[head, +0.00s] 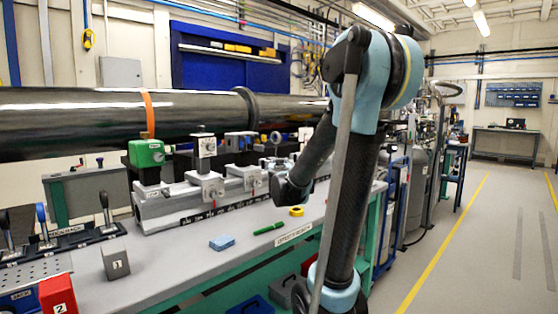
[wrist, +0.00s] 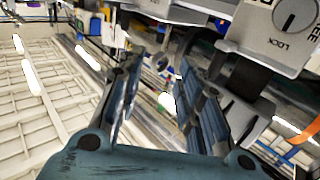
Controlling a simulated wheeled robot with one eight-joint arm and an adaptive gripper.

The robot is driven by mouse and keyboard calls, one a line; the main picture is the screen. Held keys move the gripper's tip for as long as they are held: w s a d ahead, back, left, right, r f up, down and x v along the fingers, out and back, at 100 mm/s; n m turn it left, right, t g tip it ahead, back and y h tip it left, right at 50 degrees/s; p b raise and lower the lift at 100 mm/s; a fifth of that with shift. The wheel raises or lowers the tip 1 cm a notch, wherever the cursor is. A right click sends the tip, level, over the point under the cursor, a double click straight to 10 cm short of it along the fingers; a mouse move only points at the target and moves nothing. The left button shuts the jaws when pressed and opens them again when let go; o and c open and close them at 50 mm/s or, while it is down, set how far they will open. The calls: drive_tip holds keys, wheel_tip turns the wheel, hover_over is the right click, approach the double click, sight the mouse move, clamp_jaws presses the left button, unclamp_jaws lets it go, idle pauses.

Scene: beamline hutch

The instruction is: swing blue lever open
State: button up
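In the head view, a lever with a blue handle (head: 41,213) stands roughly upright in the lever rack (head: 62,242) at the left end of the bench, beside black-handled levers (head: 104,201). My arm's dark end hangs over the bench right of the rail, well to the right of this lever. My gripper (wrist: 160,78) shows in the wrist view with its two fingers apart and nothing clearly held between them. Its fingertips cannot be made out in the head view. I cannot make out the blue lever in the wrist view.
A grey housing marked LOCK with a round dial (wrist: 294,16) is close to my fingers at upper right. A rail with clamps (head: 205,190) and a black pipe (head: 70,122) run along the bench. A blue sponge (head: 222,242), green marker (head: 268,228) and yellow tape roll (head: 297,211) lie in front.

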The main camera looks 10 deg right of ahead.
drive_tip(key=w+d, duration=0.1)
drive_tip(key=w, duration=1)
drive_tip(key=w+d, duration=0.1)
drive_tip(key=w, duration=0.5)
drive_tip(key=shift+d, duration=0.3)
clamp_jaws()
